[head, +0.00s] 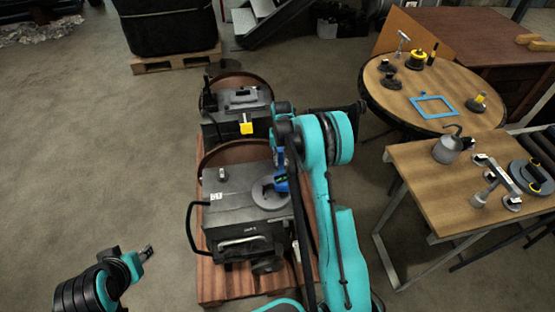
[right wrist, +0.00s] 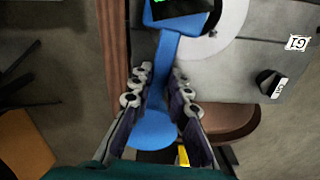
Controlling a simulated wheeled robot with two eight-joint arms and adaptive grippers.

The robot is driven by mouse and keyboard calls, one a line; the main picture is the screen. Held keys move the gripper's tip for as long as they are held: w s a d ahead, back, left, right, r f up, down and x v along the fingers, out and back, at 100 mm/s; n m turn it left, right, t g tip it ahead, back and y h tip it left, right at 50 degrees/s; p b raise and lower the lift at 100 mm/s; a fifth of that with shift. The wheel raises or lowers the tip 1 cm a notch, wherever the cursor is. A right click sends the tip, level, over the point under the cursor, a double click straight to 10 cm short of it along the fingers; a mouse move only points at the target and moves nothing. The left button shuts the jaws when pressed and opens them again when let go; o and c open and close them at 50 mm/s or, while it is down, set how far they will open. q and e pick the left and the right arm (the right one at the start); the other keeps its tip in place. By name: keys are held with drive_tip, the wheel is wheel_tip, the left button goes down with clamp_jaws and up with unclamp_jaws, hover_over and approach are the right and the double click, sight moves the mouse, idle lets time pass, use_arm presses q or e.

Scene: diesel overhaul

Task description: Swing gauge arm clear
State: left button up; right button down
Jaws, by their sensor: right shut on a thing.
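The blue gauge arm (right wrist: 166,62) runs between the fingers of my right gripper (right wrist: 160,80) in the right wrist view. Its rounded blue end (right wrist: 152,130) lies toward my palm, and a black display with green marks (right wrist: 178,6) sits at its far end. In the head view the gauge (head: 282,184) lies over a pale round disc (head: 268,196) on the nearer grey engine unit (head: 238,195). My right gripper (head: 280,158) is shut on the arm and partly hidden by my own arm. My left gripper (head: 147,252) hangs at lower left, away from the unit; its jaws are too small to read.
A round table (head: 398,88) and a square table (head: 418,178) with tools stand at right. The floor at left is clear.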

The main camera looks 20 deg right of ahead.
drive_tip(key=w+d+n, duration=0.2)
drive_tip(key=d+n, duration=0.3)
drive_tip(key=n, duration=0.5)
drive_tip(key=w+d+n, duration=0.3)
drive_tip(key=d+n, duration=0.3)
drive_tip(key=n, duration=0.4)
drive_tip(key=shift+w+d, duration=0.25)
drive_tip(key=shift+w, duration=0.05)
drive_tip(key=c, duration=1.4)
unclamp_jaws()
drive_tip(key=shift+c, duration=0.2)
drive_tip(key=shift+r, duration=0.1)
